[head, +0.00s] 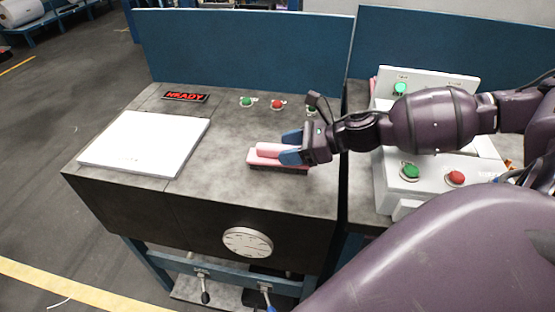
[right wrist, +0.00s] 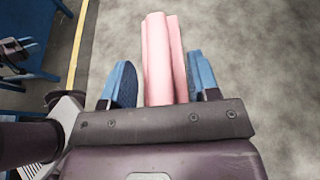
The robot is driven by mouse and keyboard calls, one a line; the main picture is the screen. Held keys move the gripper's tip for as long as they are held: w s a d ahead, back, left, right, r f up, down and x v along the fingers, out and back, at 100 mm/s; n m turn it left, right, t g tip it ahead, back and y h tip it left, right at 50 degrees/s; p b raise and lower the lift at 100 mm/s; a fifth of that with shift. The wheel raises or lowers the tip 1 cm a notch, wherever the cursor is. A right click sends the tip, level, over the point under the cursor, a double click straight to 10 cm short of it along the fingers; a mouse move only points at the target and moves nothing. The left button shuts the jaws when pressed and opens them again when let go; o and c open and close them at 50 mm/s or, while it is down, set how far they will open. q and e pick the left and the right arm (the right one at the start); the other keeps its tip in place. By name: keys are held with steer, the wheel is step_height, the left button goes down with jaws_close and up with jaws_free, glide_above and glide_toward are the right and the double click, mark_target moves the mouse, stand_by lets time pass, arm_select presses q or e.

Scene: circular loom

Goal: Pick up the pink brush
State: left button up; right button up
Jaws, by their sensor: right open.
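The pink brush (head: 266,152) lies on the grey machine top, with its pink handle up and a darker strip along its underside. My right gripper (head: 290,149) reaches in from the right over the brush's right end. In the right wrist view the brush (right wrist: 164,55) runs between the two blue fingers (right wrist: 163,85), with a gap on each side. The gripper is open, and its palm hides the near end of the brush. My left gripper is not in view.
A white panel (head: 145,142) lies on the left of the grey top (head: 215,170). A blue upright panel (head: 250,50) closes the back. A white button box (head: 430,180) stands right.

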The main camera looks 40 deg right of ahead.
steer(key=shift+w+a+f, duration=0.1)
steer(key=shift+w+a, duration=0.15)
steer(key=c, duration=0.9)
jaws_close()
